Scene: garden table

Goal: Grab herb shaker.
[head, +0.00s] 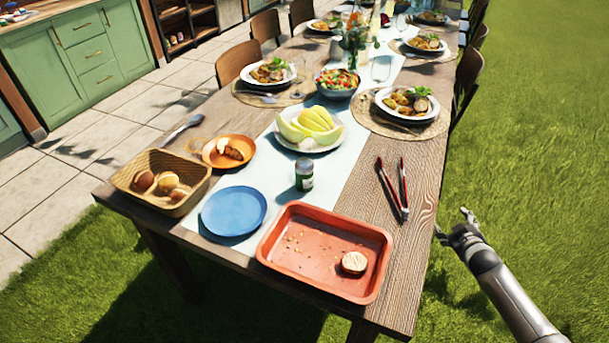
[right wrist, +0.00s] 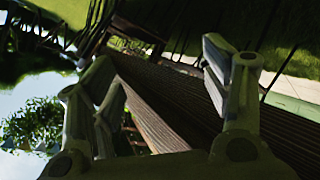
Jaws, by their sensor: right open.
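The herb shaker (head: 304,174) is a small green jar with a grey lid and a pale band. My right gripper (head: 455,224) is open and empty beyond the table's right edge, over the grass, well apart from the shaker. In the right wrist view its open fingers (right wrist: 160,95) frame the dark wooden table edge (right wrist: 165,100); I cannot make out the shaker there. My left gripper is not in view.
A red tray (head: 283,272) with a bread piece lies in front of the shaker. A blue plate (head: 234,211) is left of it, and a melon plate (head: 310,146) is behind. Red tongs (head: 393,189) lie to the right. A bread basket (head: 160,180) stands at the left edge.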

